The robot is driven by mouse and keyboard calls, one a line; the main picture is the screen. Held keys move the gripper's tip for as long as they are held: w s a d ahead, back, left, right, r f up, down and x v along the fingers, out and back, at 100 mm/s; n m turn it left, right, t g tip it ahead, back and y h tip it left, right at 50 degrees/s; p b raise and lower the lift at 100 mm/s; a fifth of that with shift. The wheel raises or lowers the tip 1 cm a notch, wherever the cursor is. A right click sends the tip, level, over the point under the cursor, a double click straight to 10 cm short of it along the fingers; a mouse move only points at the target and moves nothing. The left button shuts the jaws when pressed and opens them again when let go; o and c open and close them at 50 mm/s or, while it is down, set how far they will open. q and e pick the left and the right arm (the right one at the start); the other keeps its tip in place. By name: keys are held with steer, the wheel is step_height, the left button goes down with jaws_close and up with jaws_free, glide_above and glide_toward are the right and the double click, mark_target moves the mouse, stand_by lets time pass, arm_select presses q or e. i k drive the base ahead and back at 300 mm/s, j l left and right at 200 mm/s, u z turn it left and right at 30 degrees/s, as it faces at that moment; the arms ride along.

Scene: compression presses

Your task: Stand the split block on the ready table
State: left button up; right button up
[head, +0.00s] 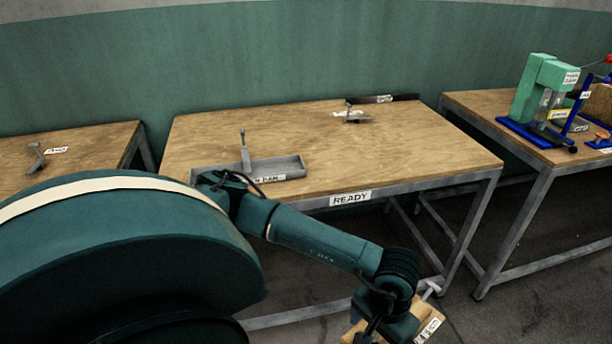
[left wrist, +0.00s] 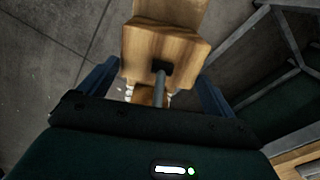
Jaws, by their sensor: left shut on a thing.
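The ready table (head: 320,150) is a wooden-topped bench with a grey metal frame and a READY label on its front edge. My left gripper (left wrist: 160,75) is shut on the wooden split block (left wrist: 165,45), its two blue fingers on either side. A dark fitting and a grey rod show on the block in the left wrist view. In the head view the block (head: 430,330), with a white label, is partly cut off at the bottom edge, low in front of the ready table and off its top. My arm hides part of it. My right gripper is not in view.
A grey tray (head: 285,164) lies at the table's front left, with an upright metal piece (head: 245,148) by it. A small metal fixture (head: 352,115) and dark bar (head: 375,99) are at the back. The middle and right are clear. A green press (head: 535,90) stands right.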

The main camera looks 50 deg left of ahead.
mark_target(324, 142)
steer(key=i+l+u, duration=0.8)
steer(key=l, duration=0.2)
steer(key=i, duration=0.05)
